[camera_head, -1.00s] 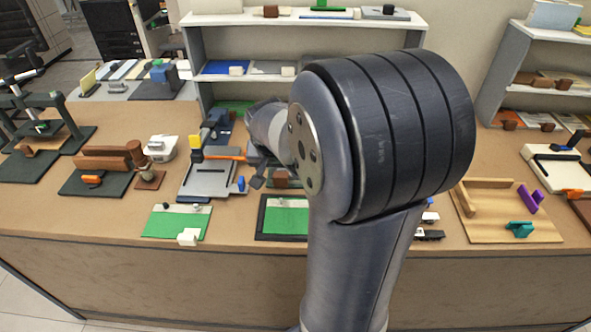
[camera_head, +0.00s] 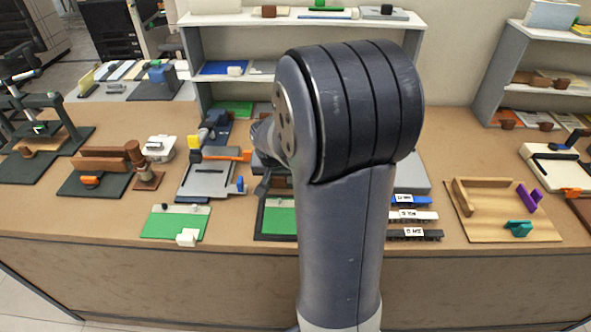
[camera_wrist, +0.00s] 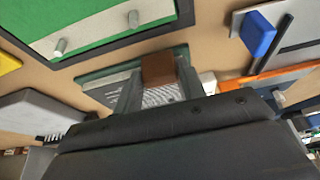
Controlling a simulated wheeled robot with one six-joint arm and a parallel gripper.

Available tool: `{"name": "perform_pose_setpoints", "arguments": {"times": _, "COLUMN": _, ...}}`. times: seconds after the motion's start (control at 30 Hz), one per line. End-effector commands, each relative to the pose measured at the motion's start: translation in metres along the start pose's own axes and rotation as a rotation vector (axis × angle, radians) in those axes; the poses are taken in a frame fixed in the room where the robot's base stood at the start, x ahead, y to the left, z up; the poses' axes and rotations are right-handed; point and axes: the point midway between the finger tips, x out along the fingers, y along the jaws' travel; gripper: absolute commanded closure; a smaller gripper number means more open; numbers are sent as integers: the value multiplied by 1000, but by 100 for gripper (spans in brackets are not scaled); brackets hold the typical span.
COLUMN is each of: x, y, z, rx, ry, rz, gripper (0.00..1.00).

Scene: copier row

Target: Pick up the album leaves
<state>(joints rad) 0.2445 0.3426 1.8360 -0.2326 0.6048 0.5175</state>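In the wrist view, the two fingers of my gripper (camera_wrist: 158,70) stand apart over a dark green board (camera_wrist: 97,78). A brown block (camera_wrist: 157,65) shows between the fingertips. Pale sheets with fine print-like lines (camera_wrist: 163,95), which look like the album leaves, show between the fingers just below the block. I cannot tell whether the fingers touch either one. My gripper's dark body hides the lower part of the view. In the head view my arm covers most of this spot, and only a dark part of the gripper (camera_head: 263,187) shows beside it.
A green mat in a black frame (camera_head: 279,218) lies in front of the gripper. A grey device with an orange bar (camera_head: 207,178) stands close on the left. Labelled strips (camera_head: 412,217) and a wooden tray (camera_head: 487,224) lie right. Shelves (camera_head: 300,22) rise behind.

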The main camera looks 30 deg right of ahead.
Motion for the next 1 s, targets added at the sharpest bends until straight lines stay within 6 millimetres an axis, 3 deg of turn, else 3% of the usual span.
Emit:
{"name": "perform_pose_setpoints", "arguments": {"times": 0.23, "x": 0, "y": 0, "z": 0, "rx": 0, "ry": 0, "rz": 0, "gripper": 82}}
{"name": "perform_pose_setpoints", "arguments": {"times": 0.67, "x": -4, "y": 0, "z": -2, "rx": 0, "ry": 2, "rz": -1, "gripper": 82}}
{"name": "perform_pose_setpoints", "arguments": {"times": 1.0, "x": -19, "y": 0, "z": -12, "rx": -2, "ry": 3, "rz": -2, "gripper": 82}}
